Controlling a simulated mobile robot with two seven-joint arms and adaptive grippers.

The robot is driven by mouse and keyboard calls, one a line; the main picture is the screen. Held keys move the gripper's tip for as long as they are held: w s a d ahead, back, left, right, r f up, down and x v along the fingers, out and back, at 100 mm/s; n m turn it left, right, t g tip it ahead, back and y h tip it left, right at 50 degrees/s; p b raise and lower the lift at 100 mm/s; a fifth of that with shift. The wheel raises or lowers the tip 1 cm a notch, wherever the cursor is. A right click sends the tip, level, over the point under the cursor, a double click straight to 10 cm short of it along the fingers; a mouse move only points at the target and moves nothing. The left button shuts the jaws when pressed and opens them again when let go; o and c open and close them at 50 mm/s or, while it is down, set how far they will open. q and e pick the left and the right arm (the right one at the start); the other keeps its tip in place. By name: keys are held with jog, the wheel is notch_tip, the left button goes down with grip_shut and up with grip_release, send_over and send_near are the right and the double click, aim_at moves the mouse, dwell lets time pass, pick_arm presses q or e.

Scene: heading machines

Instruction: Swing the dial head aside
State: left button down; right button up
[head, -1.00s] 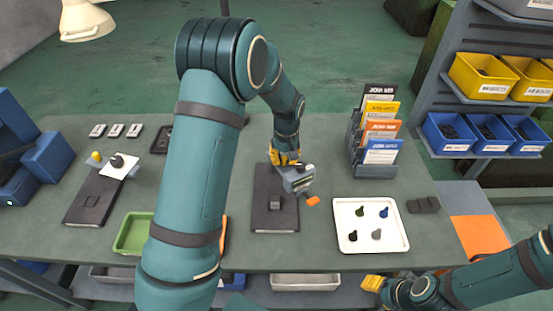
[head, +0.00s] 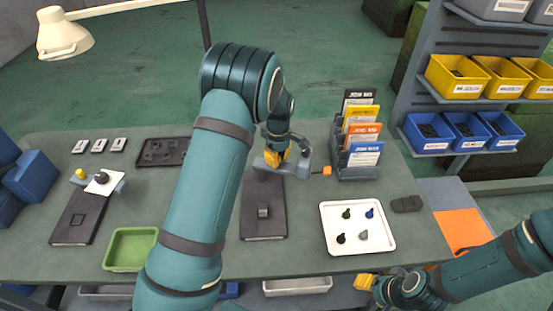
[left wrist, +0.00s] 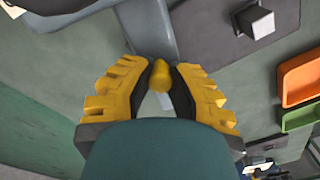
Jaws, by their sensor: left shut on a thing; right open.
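The dial head is a grey arm (head: 296,168) at the back of a dark base plate (head: 264,228) in the head view. It points right, with an orange tip (head: 327,170) beyond the plate's right edge. A small grey block (head: 263,211) stands uncovered on the plate and also shows in the left wrist view (left wrist: 256,21). My left gripper (head: 277,158) is shut on the yellow knob (left wrist: 161,76) of the dial head, the knob between its yellow fingers. My right gripper (head: 366,283) is open and empty at the table's front edge.
A card rack (head: 357,172) stands close right of the orange tip. A white tray (head: 326,240) with several small knobs lies front right. A second dial stand (head: 78,217) and a green tray (head: 131,250) are on the left. Bins fill the right shelf.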

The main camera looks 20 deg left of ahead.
pick_arm(q)
jog(key=shift+w+n, duration=0.1)
jog(key=shift+n, duration=0.2)
jog(key=c, duration=0.8)
grip_release()
jog(key=shift+w, duration=0.1)
jog(key=shift+c, duration=0.2)
jog(key=shift+r, duration=0.1)
notch_tip(320, 180, up, 12)
